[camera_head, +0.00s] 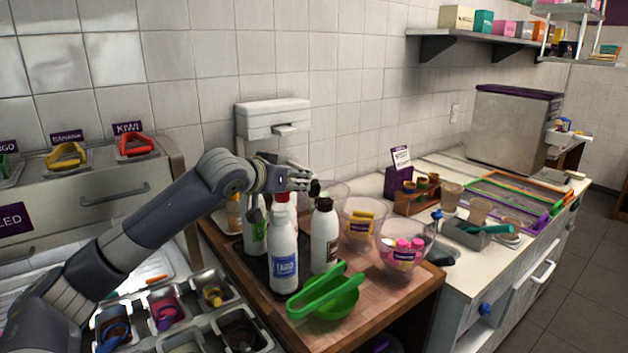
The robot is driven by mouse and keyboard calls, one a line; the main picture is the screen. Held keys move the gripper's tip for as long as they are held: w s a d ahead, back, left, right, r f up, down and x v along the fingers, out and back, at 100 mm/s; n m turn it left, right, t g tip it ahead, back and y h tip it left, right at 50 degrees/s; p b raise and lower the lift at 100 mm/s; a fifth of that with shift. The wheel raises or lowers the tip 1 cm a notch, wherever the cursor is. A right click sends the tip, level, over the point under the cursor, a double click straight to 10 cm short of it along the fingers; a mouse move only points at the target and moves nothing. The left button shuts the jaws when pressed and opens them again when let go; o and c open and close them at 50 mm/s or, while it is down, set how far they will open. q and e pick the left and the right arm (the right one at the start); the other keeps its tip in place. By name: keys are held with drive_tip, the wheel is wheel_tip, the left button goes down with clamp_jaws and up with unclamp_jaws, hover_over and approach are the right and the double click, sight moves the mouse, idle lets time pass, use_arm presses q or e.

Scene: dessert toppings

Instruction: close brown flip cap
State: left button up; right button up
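A white bottle (324,243) with a dark brown cap (325,204) stands upright on the wooden counter, right of the middle bottle. A small dark piece (315,188) rises above the cap's left side; it looks like the raised flip lid, but it is too small to be sure. My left gripper (303,178) reaches in from the left, just above and left of this cap, with its fingers close to the dark piece. I cannot tell whether it touches it or how far the fingers are apart. My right gripper does not show.
A white bottle with a red cap (284,255) and a green-labelled bottle (256,231) stand close on the left. Clear tubs (404,238) stand right. The tiled wall is behind.

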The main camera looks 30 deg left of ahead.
sight(312, 180)
use_arm(q)
drive_tip(key=p+x, duration=0.2)
drive_tip(key=x, duration=0.7)
drive_tip(key=shift+w+p, duration=0.15)
drive_tip(key=shift+p, duration=0.15)
drive_tip(key=shift+w+f, duration=0.25)
drive_tip(key=shift+w, duration=0.35)
clamp_jaws()
